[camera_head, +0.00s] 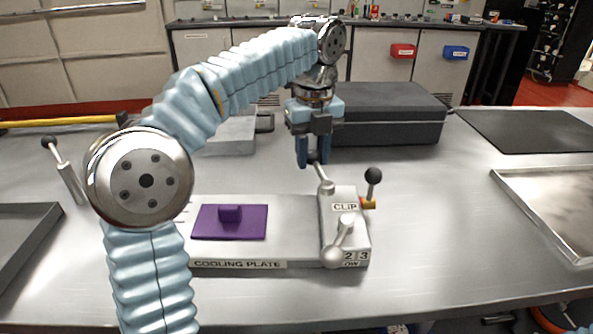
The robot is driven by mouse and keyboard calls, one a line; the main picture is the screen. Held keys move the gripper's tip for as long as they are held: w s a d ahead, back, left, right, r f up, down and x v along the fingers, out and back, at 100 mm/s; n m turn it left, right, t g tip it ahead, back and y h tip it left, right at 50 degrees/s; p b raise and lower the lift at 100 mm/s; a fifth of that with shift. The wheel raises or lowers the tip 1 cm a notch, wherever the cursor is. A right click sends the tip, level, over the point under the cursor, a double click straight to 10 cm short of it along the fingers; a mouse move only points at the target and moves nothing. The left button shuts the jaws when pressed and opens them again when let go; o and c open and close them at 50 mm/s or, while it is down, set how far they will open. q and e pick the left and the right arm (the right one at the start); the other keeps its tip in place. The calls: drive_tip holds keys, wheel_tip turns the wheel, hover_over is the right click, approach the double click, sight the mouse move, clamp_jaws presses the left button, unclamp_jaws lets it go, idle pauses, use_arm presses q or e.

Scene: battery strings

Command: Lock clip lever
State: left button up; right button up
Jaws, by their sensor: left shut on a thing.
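The grey block labelled CLIP (344,207) stands at the right end of the cooling plate (300,240). A metal clip lever (321,175) rises from the back left of this block and leans up and away. My left gripper (312,163) points down over the block's back edge, shut on the lever's upper end. Its fingers hide most of that end. A purple plate with a raised tab (230,222) lies flat on the cooling plate, left of the block. My right gripper is not in view.
A second lever with a black ball (373,176) stands upright at the block's right side. A pale-knobbed lever (340,243) tilts toward the front. A dark case (385,115) stands behind my gripper. Metal trays lie at the right (555,215) and left (25,240).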

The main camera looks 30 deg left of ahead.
sight(318, 155)
use_arm(q)
drive_tip(key=shift+d, duration=0.1)
drive_tip(key=shift+w+d+m, duration=0.2)
drive_tip(key=shift+d+m, duration=0.2)
drive_tip(key=shift+m, duration=0.6)
drive_tip(key=o, duration=1)
drive_tip(key=r, duration=0.7)
drive_tip(key=shift+s+r, duration=0.1)
drive_tip(key=shift+s, duration=0.25)
drive_tip(key=shift+d, duration=0.1)
